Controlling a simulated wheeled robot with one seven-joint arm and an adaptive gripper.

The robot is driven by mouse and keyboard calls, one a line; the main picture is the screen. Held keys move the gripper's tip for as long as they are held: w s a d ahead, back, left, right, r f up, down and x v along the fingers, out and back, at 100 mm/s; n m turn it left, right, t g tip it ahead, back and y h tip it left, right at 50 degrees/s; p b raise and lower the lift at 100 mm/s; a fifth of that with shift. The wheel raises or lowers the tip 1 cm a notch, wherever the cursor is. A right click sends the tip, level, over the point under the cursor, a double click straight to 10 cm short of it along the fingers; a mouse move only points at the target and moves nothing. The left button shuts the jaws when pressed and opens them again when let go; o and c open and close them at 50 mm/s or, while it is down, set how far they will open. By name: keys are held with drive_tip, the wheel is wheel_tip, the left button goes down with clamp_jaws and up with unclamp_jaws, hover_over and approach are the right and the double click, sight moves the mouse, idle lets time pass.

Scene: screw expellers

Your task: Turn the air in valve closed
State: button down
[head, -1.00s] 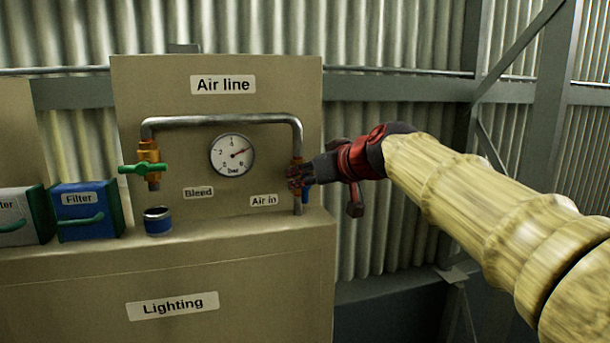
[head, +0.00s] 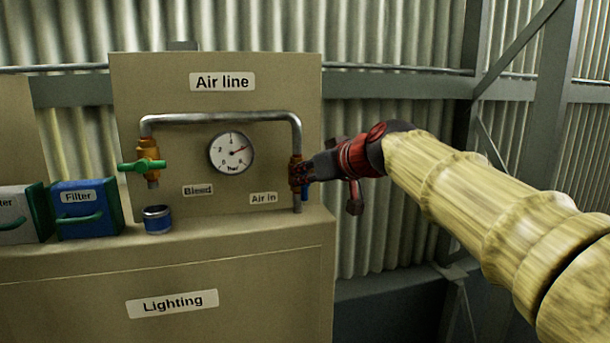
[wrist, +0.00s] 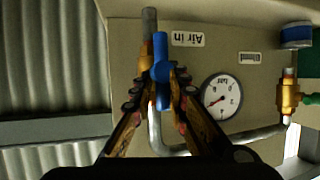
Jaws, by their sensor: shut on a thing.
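The air in valve has a brass body (wrist: 146,62) on the right-hand upright of the pipe, beside the "Air in" label (head: 263,198). Its blue handle (wrist: 161,70) lies along the pipe in the wrist view. In the head view only a small blue part of the handle (head: 305,193) shows beside my gripper. My gripper (head: 298,178) reaches in from the right at the valve and hides much of it. In the wrist view the two fingers (wrist: 161,82) are shut on the blue handle, one on each side.
A pressure gauge (head: 232,153) sits on the panel under the pipe loop. The bleed valve with a green handle (head: 140,168) is at the left, above a blue cup (head: 158,220). A blue filter box (head: 87,208) stands further left. Open space lies right of the panel.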

drive_tip(key=shift+b, duration=0.5)
drive_tip(key=m+b, duration=0.1)
drive_tip(key=b, duration=0.1)
drive_tip(key=y+b, duration=0.1)
drive_tip(key=b, duration=0.2)
drive_tip(key=shift+d+f+m, duration=0.2)
drive_tip(key=shift+f+m, duration=0.15)
drive_tip(key=shift+m, duration=0.05)
drive_tip(key=m+t+y+b, duration=0.1)
drive_tip(key=m+b, duration=0.3)
drive_tip(key=b, duration=0.3)
drive_tip(key=m+t+y+b, duration=0.2)
drive_tip(key=m+b, duration=0.2)
drive_tip(key=b, duration=0.3)
drive_tip(key=d+m+t+y+b, duration=0.1)
drive_tip(key=m+y+b, duration=0.1)
drive_tip(key=m+b, duration=0.3)
drive_tip(key=shift+f+b, duration=0.2)
drive_tip(key=shift+b, duration=0.95)
drive_tip(key=shift+s+r+m+t, duration=0.1)
drive_tip(key=shift+r+m+t, duration=0.1)
drive_tip(key=shift+m+t, duration=0.15)
drive_tip(key=c, duration=2.2)
unclamp_jaws()
drive_tip(key=o, duration=0.4)
drive_tip(key=shift+f, duration=0.25)
